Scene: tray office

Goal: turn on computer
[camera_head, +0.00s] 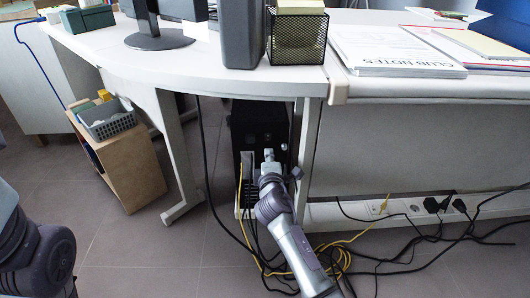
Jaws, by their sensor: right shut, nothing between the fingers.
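The black computer tower (249,118) stands under the white desk, partly hidden behind my right arm. My right gripper (268,154) is shut and empty, right in front of the tower's front face. Whether the fingertips touch the tower, I cannot tell. The power button and any light on the tower are not clear to me. A monitor (158,40) stands on the desk, its stand showing and its upper part cut off. My left arm shows at the lower left, but its gripper is out of view.
The desk top (190,56) and its leg (180,170) frame the tower. Black and yellow cables (335,258) lie on the floor below. A power strip (400,208) runs along the right. A wooden cabinet with a grey basket (110,123) stands left; floor between is free.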

